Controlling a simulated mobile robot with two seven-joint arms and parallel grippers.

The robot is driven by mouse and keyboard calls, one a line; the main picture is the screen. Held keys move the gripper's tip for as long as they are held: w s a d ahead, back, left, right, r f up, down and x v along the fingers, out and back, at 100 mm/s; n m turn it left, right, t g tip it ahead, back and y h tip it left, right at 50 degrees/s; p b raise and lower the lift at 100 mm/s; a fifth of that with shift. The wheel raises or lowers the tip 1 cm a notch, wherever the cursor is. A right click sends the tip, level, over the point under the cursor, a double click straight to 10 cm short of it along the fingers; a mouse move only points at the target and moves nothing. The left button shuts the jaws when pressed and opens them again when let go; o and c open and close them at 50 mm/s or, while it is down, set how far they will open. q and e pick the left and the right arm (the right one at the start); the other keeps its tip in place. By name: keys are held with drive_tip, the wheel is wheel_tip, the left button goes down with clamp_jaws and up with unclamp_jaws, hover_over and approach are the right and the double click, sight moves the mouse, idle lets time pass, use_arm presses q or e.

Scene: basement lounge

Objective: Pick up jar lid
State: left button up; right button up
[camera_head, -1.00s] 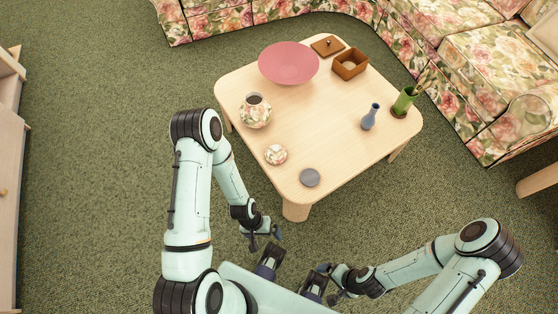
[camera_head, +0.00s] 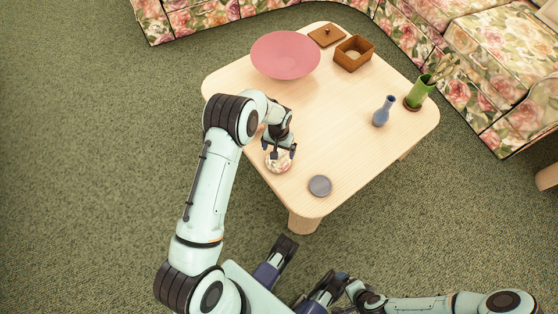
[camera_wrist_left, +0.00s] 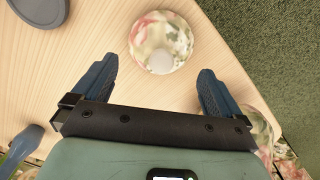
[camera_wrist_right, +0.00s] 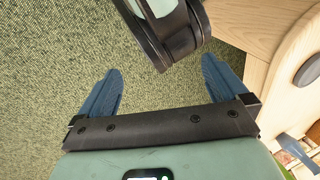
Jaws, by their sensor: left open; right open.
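The jar lid (camera_head: 277,161) is small, round and floral with a pale knob. It lies on the wooden table near its front left edge. My left gripper (camera_head: 280,151) is open just above the lid, fingers pointing down. In the left wrist view the lid (camera_wrist_left: 160,35) shows beyond and between the two open fingertips (camera_wrist_left: 158,72), not gripped. The floral jar is hidden behind my left arm in the head view; part of it (camera_wrist_left: 262,128) shows at the left wrist view's lower right. My right gripper (camera_wrist_right: 161,66) is open and empty, low over the carpet.
On the table (camera_head: 345,140) are a grey disc (camera_head: 320,186) right of the lid, a pink bowl (camera_head: 285,55), a wooden box (camera_head: 353,54) with its cover (camera_head: 326,35) beside it, a blue vase (camera_head: 384,111) and a green vase (camera_head: 420,92). A floral sofa (camera_head: 480,70) stands behind.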

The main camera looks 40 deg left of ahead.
sight(283, 163)
use_arm(q)
drive_tip(key=shift+a+f+b, duration=0.1)
drive_tip(key=shift+f+b, duration=0.65)
drive_tip(key=shift+f, duration=2.4)
drive_tip(key=shift+r, duration=0.1)
drive_tip(key=c, duration=0.9)
use_arm(e)
drive_tip(key=shift+w+d+f+t+h, duration=0.15)
drive_tip(key=shift+w+d+f, duration=0.15)
drive_tip(key=shift+w+f, duration=0.25)
drive_tip(key=shift+w+d+f+t+h, duration=0.15)
drive_tip(key=shift+w+d+f, duration=0.15)
drive_tip(key=shift+w, duration=0.35)
use_arm(q)
drive_tip(key=shift+r, duration=0.1)
